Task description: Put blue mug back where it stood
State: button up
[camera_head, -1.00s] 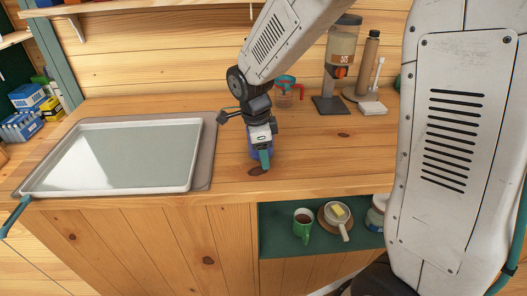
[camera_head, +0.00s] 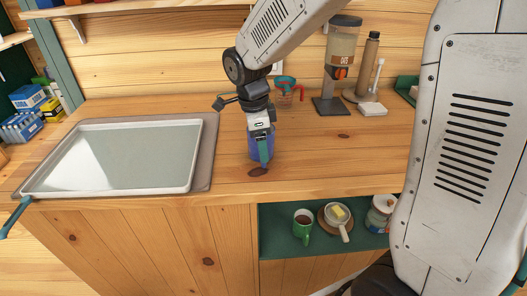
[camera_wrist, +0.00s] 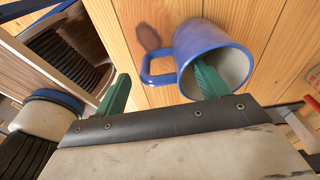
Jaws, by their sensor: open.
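The blue mug (camera_head: 255,148) stands upright on the wooden counter (camera_head: 320,165), partly hidden behind my gripper (camera_head: 263,158). In the wrist view the mug (camera_wrist: 207,42) shows its blue rim, pale inside and a blue handle (camera_wrist: 148,73) pointing left. My gripper (camera_wrist: 160,73) is open. Its right green finger overlaps the mug's mouth and seems to reach inside it. Its left finger is outside, beyond the handle, with a gap. The handle and near wall lie between the two fingers.
A pale tray (camera_head: 125,160) lies left on the counter. A measuring cup (camera_head: 287,93), a dispenser (camera_head: 340,70) and a brown bottle (camera_head: 369,60) stand at the back. A green mug (camera_head: 303,222) and a small pan (camera_head: 338,215) sit in the niche below. Counter right of the mug is clear.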

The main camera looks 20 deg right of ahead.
notch_tip(320, 180, up, 8)
jog(key=a, duration=0.1)
jog(key=s+d+r+n, duration=0.1)
jog(key=s+d+n, duration=0.2)
jog(key=s+n, duration=0.7)
jog(key=s+d+r+n+t+y, duration=0.1)
jog(key=s+d+n, duration=0.2)
jog(key=s+n, duration=0.7)
jog(key=s, duration=0.4)
jog(key=shift+s+d+r+n+t+y, duration=0.2)
jog(key=shift+s+n+t+y, duration=0.1)
jog(key=shift+s+n, duration=0.1)
